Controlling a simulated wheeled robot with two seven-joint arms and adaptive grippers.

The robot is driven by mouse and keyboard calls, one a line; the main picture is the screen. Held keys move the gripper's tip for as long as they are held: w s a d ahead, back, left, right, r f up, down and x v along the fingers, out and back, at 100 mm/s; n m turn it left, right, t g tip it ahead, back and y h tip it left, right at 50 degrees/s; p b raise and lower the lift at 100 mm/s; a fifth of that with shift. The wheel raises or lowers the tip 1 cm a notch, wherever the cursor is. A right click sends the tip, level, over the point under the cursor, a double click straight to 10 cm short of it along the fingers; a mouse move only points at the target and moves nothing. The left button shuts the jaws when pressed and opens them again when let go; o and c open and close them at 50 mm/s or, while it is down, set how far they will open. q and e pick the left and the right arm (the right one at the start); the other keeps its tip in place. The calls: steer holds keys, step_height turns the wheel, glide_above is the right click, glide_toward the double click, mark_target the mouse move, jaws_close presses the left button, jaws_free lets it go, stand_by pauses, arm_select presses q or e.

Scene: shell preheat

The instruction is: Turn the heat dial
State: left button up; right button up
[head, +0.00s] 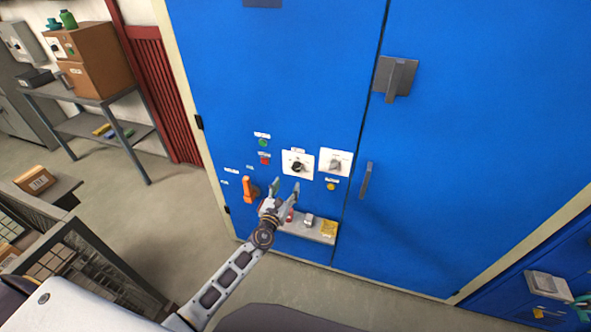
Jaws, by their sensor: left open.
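Two dials are mounted side by side on the blue cabinet front (270,70). One is a black dial (298,167) on a white plate, the other a grey dial (336,164) on a white plate to its right. Their labels are too small to read, so I cannot tell which is the heat dial. My left gripper (286,185) is open and empty, its fingers pointing up toward the panel just below the black dial. I see a gap between its fingertips and the dial in the picture, but cannot tell the depth. My right gripper is not in view.
Green (263,142) and red (264,159) buttons, a yellow button (331,184) and an orange handle (250,189) surround the dials. A small shelf (318,236) with items juts out below. A door handle (366,180) is to the right.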

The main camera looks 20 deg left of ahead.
mark_target(296, 169)
arm_select(q)
steer(key=shift+w+d, duration=0.2)
steer(key=shift+w, duration=5.35)
steer(key=c, duration=1)
steer(key=shift+b, duration=0.3)
